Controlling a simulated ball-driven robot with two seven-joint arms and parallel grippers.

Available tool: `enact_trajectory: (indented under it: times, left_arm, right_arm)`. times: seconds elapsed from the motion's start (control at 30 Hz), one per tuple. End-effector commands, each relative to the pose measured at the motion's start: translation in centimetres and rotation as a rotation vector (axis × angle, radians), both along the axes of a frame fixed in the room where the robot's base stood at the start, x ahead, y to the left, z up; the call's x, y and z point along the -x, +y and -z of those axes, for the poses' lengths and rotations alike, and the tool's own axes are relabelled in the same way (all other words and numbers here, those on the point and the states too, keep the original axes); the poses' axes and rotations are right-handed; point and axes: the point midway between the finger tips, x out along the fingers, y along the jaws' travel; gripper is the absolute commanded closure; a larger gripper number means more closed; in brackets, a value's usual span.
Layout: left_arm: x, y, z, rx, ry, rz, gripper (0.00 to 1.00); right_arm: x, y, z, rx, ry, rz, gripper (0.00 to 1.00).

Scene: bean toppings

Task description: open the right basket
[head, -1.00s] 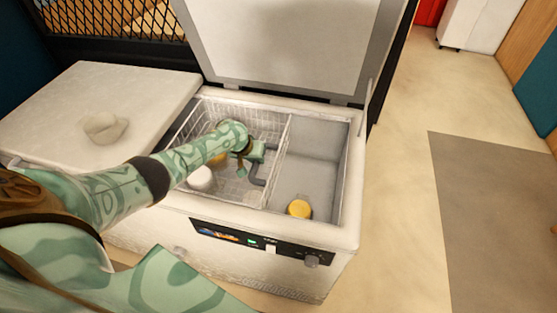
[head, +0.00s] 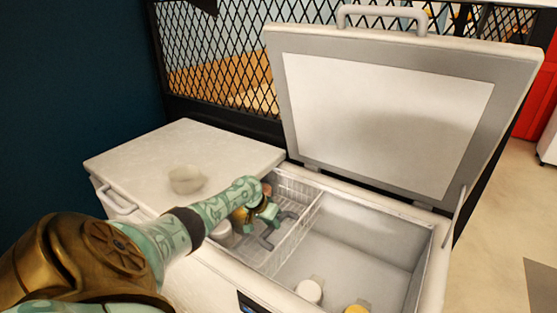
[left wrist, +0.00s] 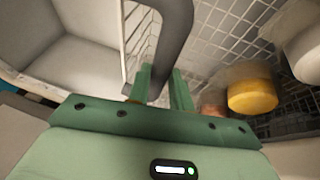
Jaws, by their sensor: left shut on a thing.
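The open chest freezer (head: 345,205) holds a white wire basket (head: 299,237) at its left side, with a dark grey handle (head: 288,215). My left gripper (head: 268,216) reaches down into the basket. In the left wrist view its green fingers (left wrist: 160,84) are shut on the handle (left wrist: 172,38). The space right of the basket is uncovered, with a white-topped jar (head: 309,290) and a yellow-topped jar (head: 356,309) on its floor near the front wall. My right gripper is not in view.
The basket holds a white jar (head: 221,234) and a yellow-topped jar (left wrist: 252,97), close to my gripper. The right lid (head: 385,125) stands raised; the left lid (head: 160,155) is shut. A mesh fence (head: 225,70) stands behind.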

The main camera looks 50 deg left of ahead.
Motion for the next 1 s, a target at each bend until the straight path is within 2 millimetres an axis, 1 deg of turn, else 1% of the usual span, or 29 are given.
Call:
enact_trajectory:
  times: [0.37, 0.4, 0.43, 0.47, 0.77, 0.87, 0.97, 1.0]
  left_arm:
    - [0.1, 0.2, 0.0, -0.001, 0.003, 0.001, 1.0]
    - [0.1, 0.2, 0.0, -0.001, 0.003, 0.001, 0.7]
    - [0.1, 0.2, 0.0, -0.001, 0.003, 0.001, 0.62]
    - [0.1, 0.2, 0.0, -0.002, 0.002, 0.001, 0.57]
    - [0.1, 0.2, -0.2, -0.001, 0.001, 0.0, 0.57]
    - [0.5, 0.3, -1.3, -0.001, -0.001, -0.001, 0.57]
    - [1.3, 0.4, -3.4, -0.002, -0.002, 0.001, 0.57]
    - [1.7, 0.5, -4.4, -0.002, -0.002, 0.001, 0.57]
  right_arm:
    - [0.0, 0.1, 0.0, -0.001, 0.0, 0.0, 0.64]
    - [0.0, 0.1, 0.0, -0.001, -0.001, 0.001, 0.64]
    - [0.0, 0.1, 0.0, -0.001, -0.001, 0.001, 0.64]
    - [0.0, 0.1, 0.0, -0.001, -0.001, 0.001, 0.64]
    - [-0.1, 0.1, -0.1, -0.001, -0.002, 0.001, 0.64]
    - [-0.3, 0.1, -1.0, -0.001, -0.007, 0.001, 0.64]
    - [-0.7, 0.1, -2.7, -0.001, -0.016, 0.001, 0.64]
    - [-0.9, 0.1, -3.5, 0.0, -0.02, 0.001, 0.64]
